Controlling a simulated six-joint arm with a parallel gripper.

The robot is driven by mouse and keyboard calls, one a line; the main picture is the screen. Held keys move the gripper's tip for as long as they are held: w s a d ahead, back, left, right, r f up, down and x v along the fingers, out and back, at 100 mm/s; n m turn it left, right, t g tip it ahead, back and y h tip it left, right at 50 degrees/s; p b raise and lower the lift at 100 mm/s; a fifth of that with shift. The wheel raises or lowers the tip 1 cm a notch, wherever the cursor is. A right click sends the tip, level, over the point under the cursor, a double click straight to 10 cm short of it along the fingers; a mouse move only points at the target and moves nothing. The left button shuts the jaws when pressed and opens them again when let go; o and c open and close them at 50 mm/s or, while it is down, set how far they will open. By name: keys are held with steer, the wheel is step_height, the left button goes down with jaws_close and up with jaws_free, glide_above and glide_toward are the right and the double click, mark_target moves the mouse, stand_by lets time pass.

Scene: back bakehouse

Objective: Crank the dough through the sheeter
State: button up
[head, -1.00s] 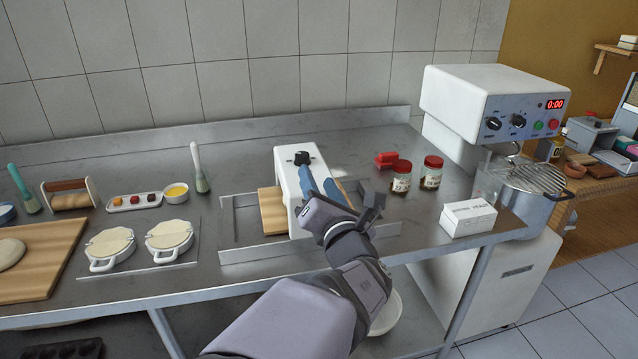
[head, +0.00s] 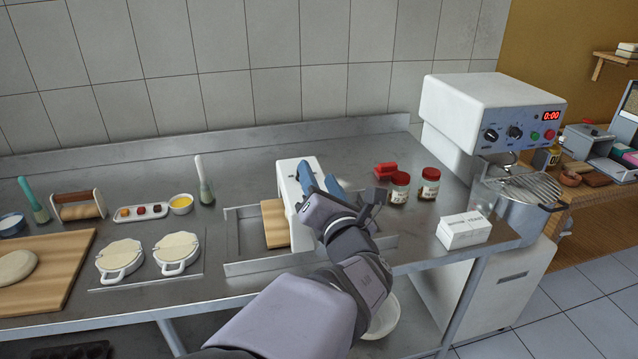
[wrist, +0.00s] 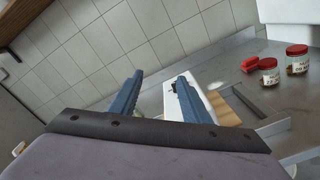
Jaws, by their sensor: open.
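The sheeter (head: 286,176) is a white upright housing on the steel counter, with a wooden board (head: 274,224) at its left side. It also shows in the wrist view (wrist: 204,112), with a black knob (wrist: 170,87) on top, near the right finger. My gripper (head: 320,178) has blue fingers, which overlap the sheeter's upper right side in the head view. The gripper also shows in the wrist view (wrist: 160,77), open with nothing between its fingers. The crank cannot be made out. A flat round of dough (head: 17,266) lies on a cutting board (head: 55,262) at the left. I see no dough at the sheeter.
Two red-lidded jars (head: 399,187) and a red object (head: 385,170) stand right of the sheeter. A white box (head: 464,231) sits near the front edge, beside the mixer (head: 490,110). Two white dishes (head: 120,259) lie to the left. A low metal frame (head: 250,266) surrounds the sheeter.

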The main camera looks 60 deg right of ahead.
steer(key=shift+s+d+r+p, duration=0.1)
steer(key=shift+s+r+p, duration=0.1)
steer(key=shift+r+p, duration=0.15)
steer(key=s+d+f+m+g+p, duration=0.4)
steer(key=s+d+f+m+p, duration=0.15)
steer(key=s+p, duration=0.25)
steer(key=s+a+f+m+g+y+p, duration=0.1)
steer(key=s+a+f+m+y+p, duration=0.2)
steer(key=f, duration=0.4)
steer(key=s+a+f+y+p, duration=0.1)
steer(key=s+a+f+p, duration=0.1)
steer(key=f+p, duration=0.3)
steer(key=w+a+f+m+t+y, duration=0.1)
steer(key=w+a+f+m+t, duration=0.2)
steer(key=w+a+m, duration=0.3)
step_height(320, 180, up, 10)
steer(key=w+m+t+h, duration=0.1)
steer(key=m+t, duration=0.3)
steer(key=m, duration=1.1)
steer(key=shift+h+p, duration=0.45)
steer(key=shift+h, duration=0.15)
